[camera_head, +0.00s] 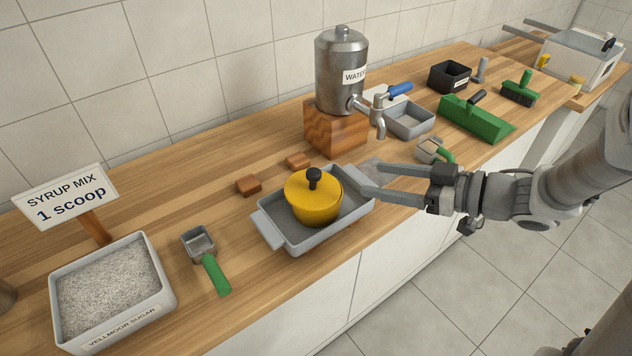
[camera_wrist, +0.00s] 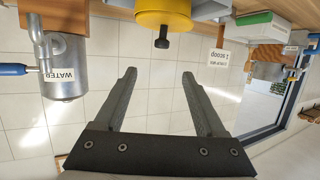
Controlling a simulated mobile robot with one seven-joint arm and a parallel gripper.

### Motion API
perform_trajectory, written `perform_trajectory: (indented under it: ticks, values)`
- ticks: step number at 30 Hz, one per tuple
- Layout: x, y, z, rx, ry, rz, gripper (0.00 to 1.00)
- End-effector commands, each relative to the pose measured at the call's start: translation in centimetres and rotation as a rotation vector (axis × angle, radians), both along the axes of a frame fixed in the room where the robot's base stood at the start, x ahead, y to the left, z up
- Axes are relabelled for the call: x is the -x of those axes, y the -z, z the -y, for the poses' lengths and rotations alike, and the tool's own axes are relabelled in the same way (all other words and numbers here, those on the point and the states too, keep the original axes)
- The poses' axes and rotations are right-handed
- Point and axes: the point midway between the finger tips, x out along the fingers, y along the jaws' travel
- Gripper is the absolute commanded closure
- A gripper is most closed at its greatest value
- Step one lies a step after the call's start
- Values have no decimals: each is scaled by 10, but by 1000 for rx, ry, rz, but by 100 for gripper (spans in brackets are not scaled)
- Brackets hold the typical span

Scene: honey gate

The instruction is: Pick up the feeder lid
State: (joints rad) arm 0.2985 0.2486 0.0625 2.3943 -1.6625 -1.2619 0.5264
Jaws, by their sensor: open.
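The feeder (camera_head: 314,205) is a round yellow pot with a yellow lid (camera_head: 313,186) and a black knob (camera_head: 314,176). It stands in a grey tray (camera_head: 270,232) on the wooden counter. My gripper (camera_head: 362,182) is open and empty just right of the feeder, with its fingers pointing at it and apart from it. In the wrist view my gripper's two fingers (camera_wrist: 158,82) are spread wide. The black knob (camera_wrist: 161,42) shows beyond the fingertips, under the yellow lid (camera_wrist: 163,22), in an upside-down picture.
A metal water dispenser (camera_head: 341,70) stands on a wooden block (camera_head: 335,125) behind the tray. A green-handled scoop (camera_head: 215,272) and a sugar bin (camera_head: 165,292) are at the left. A second scoop (camera_head: 432,150) lies behind my gripper. Two small wooden blocks (camera_head: 248,185) lie behind the tray.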

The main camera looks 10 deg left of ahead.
Motion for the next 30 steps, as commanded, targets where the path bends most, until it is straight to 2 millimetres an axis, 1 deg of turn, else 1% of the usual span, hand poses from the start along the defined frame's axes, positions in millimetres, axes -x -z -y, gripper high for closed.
perform_trajectory:
  ticks: [1,6,9,12,15,20,25,30]
  values:
    - [-3,7,-11,0,-4,1,28]
    - [-14,19,-46,1,-3,1,28]
    - [-20,24,-65,1,-4,2,28]
    - [-25,29,-79,1,0,1,28]
    - [-28,30,-88,2,1,2,28]
    - [-30,35,-96,2,0,2,28]
    - [-33,50,-118,1,-1,0,28]
    - [-39,53,-135,3,1,2,28]
